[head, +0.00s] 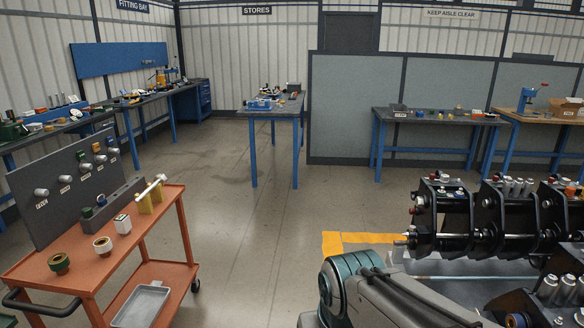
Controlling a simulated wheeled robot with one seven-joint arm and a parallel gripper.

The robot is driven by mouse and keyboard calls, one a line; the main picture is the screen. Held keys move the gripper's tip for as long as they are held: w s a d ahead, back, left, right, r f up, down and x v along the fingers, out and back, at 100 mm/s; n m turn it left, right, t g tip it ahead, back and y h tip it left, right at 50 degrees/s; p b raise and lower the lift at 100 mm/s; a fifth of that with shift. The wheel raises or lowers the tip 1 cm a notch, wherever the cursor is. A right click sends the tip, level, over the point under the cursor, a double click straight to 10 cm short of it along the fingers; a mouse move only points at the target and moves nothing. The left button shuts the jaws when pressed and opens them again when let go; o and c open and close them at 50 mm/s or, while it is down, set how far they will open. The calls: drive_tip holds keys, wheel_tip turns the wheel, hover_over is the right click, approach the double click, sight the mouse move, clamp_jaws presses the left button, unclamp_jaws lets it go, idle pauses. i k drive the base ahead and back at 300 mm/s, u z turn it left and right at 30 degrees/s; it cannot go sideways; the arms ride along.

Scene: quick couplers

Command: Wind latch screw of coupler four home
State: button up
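Several black quick couplers (440,215) stand in a row on the right. Their side plates are joined by round dark bars, and small silver cylinders and coloured parts sit on top. A pointed silver rod end (401,243) sticks out at the left side of the nearest unit in the back row. More black coupler parts (556,290) show at the bottom right, cut off by the frame edge. I cannot tell which is coupler four, and no latch screw can be made out for certain. My arm shows at the bottom centre, but my gripper is out of view.
An orange cart (150,225) on the left carries a grey board (75,175) with sockets, a silver bar on a yellow stand (150,198), and small pots. Workbenches line the back. The central floor (240,230) is clear; yellow tape (332,245) marks the coupler area.

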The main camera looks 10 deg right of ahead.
sight(565, 181)
drive_tip(key=z, duration=0.1)
drive_tip(key=i, duration=1.6)
drive_tip(key=z, duration=0.2)
drive_tip(key=i, duration=1.6)
drive_tip(key=z, duration=0.3)
drive_tip(key=i, duration=1.6)
drive_tip(key=z, duration=0.45)
drive_tip(key=i, duration=1.6)
drive_tip(key=z, duration=1.1)
drive_tip(key=i, duration=1.55)
drive_tip(key=z, duration=1.65)
drive_tip(key=i, duration=1.6)
drive_tip(key=z, duration=0.75)
drive_tip(key=i, duration=1.15)
drive_tip(key=z, duration=0.15)
